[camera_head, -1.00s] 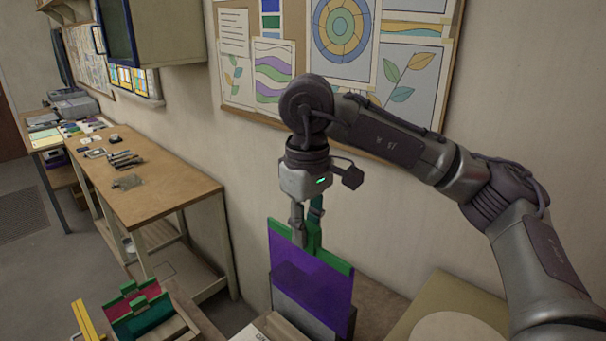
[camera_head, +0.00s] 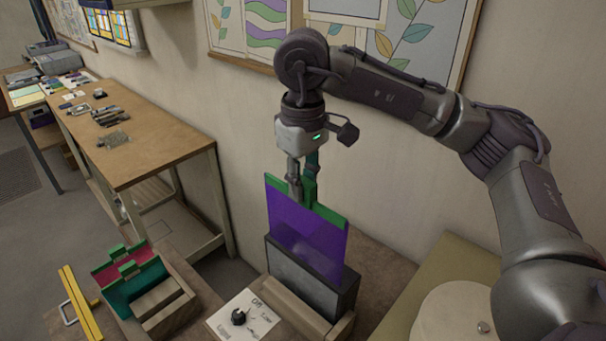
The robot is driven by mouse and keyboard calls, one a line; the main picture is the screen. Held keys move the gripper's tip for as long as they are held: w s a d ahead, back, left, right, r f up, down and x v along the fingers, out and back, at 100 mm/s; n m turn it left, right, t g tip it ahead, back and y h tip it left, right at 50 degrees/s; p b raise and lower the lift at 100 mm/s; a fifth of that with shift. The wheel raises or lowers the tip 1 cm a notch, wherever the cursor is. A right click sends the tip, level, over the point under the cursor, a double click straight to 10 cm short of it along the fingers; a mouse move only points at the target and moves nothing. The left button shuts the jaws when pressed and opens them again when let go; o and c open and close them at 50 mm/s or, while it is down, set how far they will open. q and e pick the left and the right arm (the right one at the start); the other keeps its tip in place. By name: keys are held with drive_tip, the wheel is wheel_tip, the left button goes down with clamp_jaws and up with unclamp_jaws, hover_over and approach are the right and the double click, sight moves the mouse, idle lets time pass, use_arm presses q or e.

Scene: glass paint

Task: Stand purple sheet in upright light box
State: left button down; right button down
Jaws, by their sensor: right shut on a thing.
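The purple sheet (camera_head: 305,232) is a see-through pane with a green strip along its top. My right gripper (camera_head: 303,200) is shut on that green strip and holds the sheet upright. The upright light box (camera_head: 308,286) has a dark frame and a grey face, and stands on the bench below the gripper. The sheet's lower edge meets the top of the light box; I cannot tell how far it sits inside the slot. My left gripper is out of view.
A wooden rack (camera_head: 165,305) holds red and green sheets at the left. Yellow bars (camera_head: 80,305) lie beside it. A white card with a black knob (camera_head: 238,317) lies before the light box. A round pale disc (camera_head: 452,312) is at the right.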

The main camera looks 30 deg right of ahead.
drive_tip(key=b, duration=0.6)
hover_over(303, 259)
drive_tip(key=f, duration=1.2)
drive_tip(key=shift+w+d+f, duration=0.1)
drive_tip(key=shift+w+f, duration=0.1)
drive_tip(key=shift+w, duration=0.05)
wheel_tip(303, 259, down, 5)
drive_tip(key=b, duration=0.4)
drive_tip(key=shift+r, duration=0.2)
drive_tip(key=shift+f+b, duration=1.1)
drive_tip(key=shift+b, duration=0.2)
drive_tip(key=shift+w+d+f+b, duration=0.1)
drive_tip(key=shift+d+f+b, duration=0.2)
drive_tip(key=shift+b, duration=0.15)
drive_tip(key=c, duration=1.3)
unclamp_jaws()
drive_tip(key=o, duration=0.4)
drive_tip(key=shift+d, duration=0.2)
drive_tip(key=o, duration=0.5)
drive_tip(key=shift+a, duration=0.1)
drive_tip(key=shift+o, duration=0.2)
